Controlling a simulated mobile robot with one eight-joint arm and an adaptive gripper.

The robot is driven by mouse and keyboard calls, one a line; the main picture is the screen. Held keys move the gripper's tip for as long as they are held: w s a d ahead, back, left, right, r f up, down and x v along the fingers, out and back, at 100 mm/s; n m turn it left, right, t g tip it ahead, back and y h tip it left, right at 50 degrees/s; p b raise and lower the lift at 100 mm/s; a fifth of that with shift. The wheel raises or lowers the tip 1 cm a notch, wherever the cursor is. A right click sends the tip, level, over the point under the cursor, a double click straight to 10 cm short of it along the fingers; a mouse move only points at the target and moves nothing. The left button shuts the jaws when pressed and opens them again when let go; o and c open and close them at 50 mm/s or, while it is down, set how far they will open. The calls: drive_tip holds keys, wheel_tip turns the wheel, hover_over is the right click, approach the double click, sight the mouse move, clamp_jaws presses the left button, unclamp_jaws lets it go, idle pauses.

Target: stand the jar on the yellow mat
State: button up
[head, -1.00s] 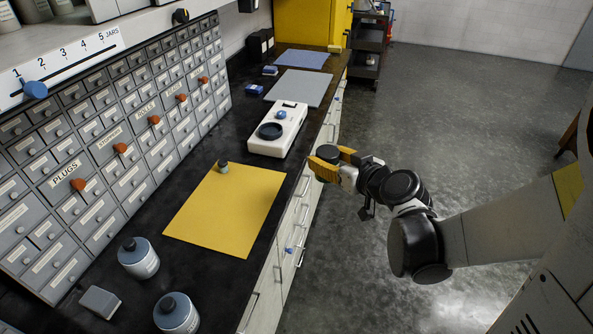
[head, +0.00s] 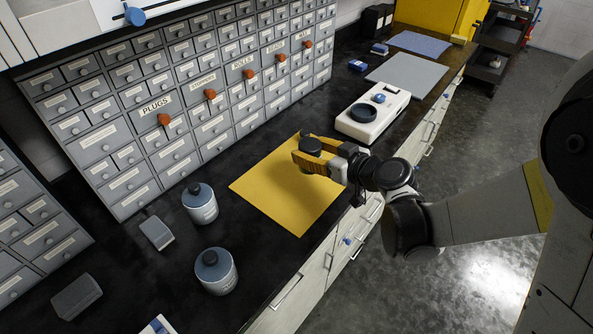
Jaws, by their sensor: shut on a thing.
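The yellow mat (head: 283,197) lies flat on the dark worktop. My gripper (head: 314,156), with orange-yellow fingers, is shut on the jar (head: 311,147) over the far part of the mat. Mostly the jar's dark round top shows; its lower part is hidden by the fingers. I cannot tell whether its base touches the mat.
Two blue-grey lidded jars (head: 201,205) (head: 217,273) stand left of the mat, near a grey box (head: 157,233). A white device (head: 373,115) with a dark round plate stands beyond the mat. A drawer cabinet (head: 190,100) lines the back. The mat's near half is clear.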

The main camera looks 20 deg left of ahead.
sight(299, 169)
drive_tip(key=shift+w+a+f+b, duration=0.1)
drive_tip(key=shift+a+f+b, duration=0.45)
drive_tip(key=shift+a+f, duration=0.45)
drive_tip(key=shift+s+a+f+b, duration=0.1)
drive_tip(key=shift+a+f+b, duration=0.5)
drive_tip(key=shift+f, duration=0.7)
drive_tip(key=shift+w+a+f+b, duration=0.1)
drive_tip(key=shift+a+f+b, duration=0.4)
drive_tip(key=shift+a+f, duration=0.5)
drive_tip(key=shift+d+f, duration=0.2)
drive_tip(key=shift+f, duration=0.15)
drive_tip(key=o, duration=1)
drive_tip(key=shift+o, duration=0.2)
